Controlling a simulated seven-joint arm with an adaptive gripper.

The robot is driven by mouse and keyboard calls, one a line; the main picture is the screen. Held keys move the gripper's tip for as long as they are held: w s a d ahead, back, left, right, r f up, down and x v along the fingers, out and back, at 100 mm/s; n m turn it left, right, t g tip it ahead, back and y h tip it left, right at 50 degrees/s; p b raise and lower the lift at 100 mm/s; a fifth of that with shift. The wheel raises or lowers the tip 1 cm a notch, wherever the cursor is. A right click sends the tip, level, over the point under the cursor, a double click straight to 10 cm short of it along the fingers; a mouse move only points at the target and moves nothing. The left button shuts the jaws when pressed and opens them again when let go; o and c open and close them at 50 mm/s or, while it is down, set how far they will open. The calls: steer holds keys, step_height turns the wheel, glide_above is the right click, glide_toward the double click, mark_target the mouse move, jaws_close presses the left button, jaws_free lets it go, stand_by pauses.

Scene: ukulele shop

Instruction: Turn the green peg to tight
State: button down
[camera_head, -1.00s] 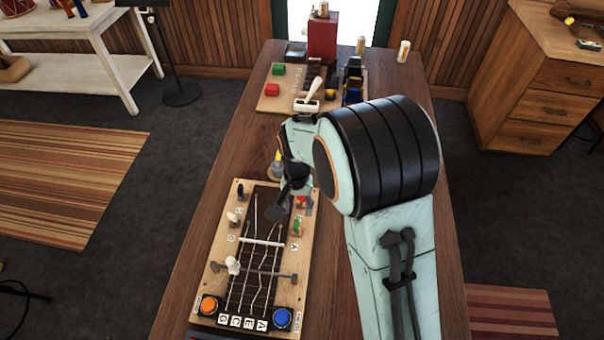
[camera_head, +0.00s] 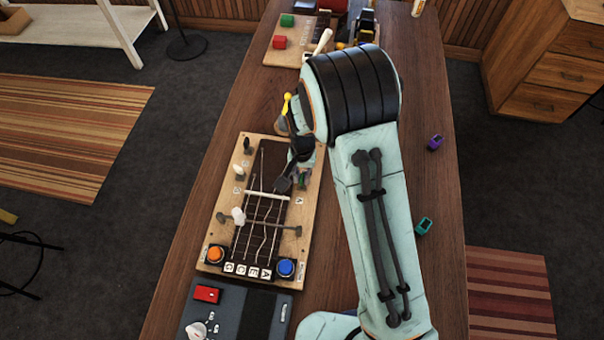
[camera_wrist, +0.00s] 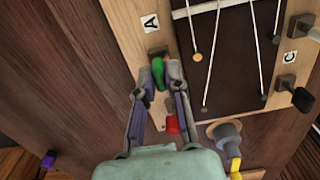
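The ukulele-neck board (camera_head: 212,226) lies on the bench, with strings and several pegs along its sides. The green peg (camera_wrist: 158,73) is on the board's edge by the label A (camera_wrist: 151,22). It also shows, partly hidden by my arm, in the head view (camera_head: 302,181). My gripper (camera_wrist: 161,78) is at this peg, one fingertip on each side of it. The gaps look very small, and I cannot tell whether the fingers press on it. A red peg (camera_wrist: 172,124) is beside the right finger, nearer the palm.
A white peg (camera_head: 238,215) stands by a grey bar across the strings. Orange (camera_head: 216,254) and blue (camera_head: 286,268) buttons are at the board's near end. A dark box with a red switch (camera_head: 207,294) is nearer. Purple (camera_head: 435,142) and teal (camera_head: 424,226) items lie right of my arm.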

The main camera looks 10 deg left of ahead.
mark_target(302, 177)
steer(key=shift+n, duration=0.3)
steer(key=n, duration=0.6)
steer(key=shift+n, duration=0.3)
steer(key=n, duration=0.6)
stand_by(0.5)
steer(key=c, duration=1.1)
jaws_free()
steer(key=shift+c, duration=0.2)
step_height(302, 177, up, 12)
